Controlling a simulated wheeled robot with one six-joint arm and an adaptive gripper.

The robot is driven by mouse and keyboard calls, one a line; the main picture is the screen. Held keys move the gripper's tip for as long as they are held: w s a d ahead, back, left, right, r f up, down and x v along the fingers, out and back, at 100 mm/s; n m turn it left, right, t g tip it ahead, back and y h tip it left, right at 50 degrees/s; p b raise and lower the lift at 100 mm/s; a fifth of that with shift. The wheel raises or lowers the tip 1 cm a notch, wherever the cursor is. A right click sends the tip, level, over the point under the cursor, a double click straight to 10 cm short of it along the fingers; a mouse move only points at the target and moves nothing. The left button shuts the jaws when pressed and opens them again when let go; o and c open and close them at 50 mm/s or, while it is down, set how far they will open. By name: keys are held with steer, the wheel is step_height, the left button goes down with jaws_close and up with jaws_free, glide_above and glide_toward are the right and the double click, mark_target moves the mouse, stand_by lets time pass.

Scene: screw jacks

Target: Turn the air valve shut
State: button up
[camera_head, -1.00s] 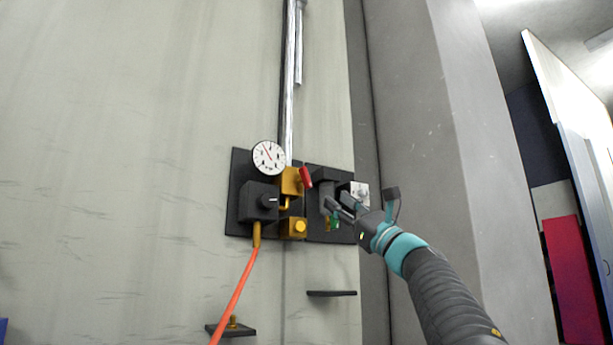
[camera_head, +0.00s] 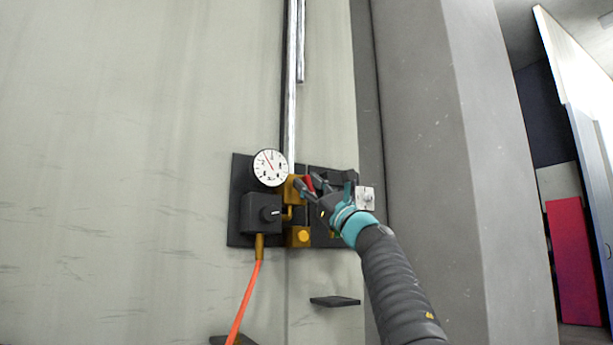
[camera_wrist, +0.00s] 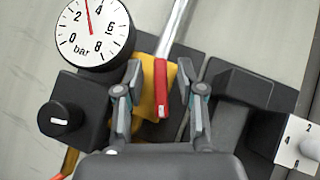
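The air valve is a yellow brass body (camera_head: 291,189) with a red lever handle (camera_head: 309,183), below a metal pipe. In the wrist view the red handle (camera_wrist: 161,90) points down the picture, roughly in line with the pipe, in front of the yellow body (camera_wrist: 149,100). My gripper (camera_head: 308,181) is at the valve. In the wrist view my gripper (camera_wrist: 161,92) is open, with one finger on each side of the handle and a visible gap on both sides. Contact does not show. The fingers partly hide the valve in the head view.
A round gauge (camera_head: 270,168) is up left of the valve. A black box with a knob (camera_head: 262,213) and a yellow block (camera_head: 299,236) sit close by. A white dial (camera_head: 365,198) is to the right. A small shelf (camera_head: 335,301) and orange hose (camera_head: 245,302) are below.

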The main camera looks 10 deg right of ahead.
steer(key=shift+w, duration=0.1)
jaws_close()
steer(key=shift+m+t+h+b, duration=0.3)
steer(key=m+t+h+b, duration=0.1)
steer(key=m+t+h, duration=0.1)
steer(key=m, duration=0.1)
steer(key=shift+f, duration=0.1)
steer(key=shift+d+r+m+t+h+b, duration=0.1)
steer(key=shift+m+t+h+b, duration=0.5)
steer(key=shift+m+h, duration=1)
steer(key=shift+r+m+t+h+b, duration=0.1)
steer(key=shift+m+t+h+b, duration=0.5)
steer(key=shift+m+h, duration=1)
jaws_free()
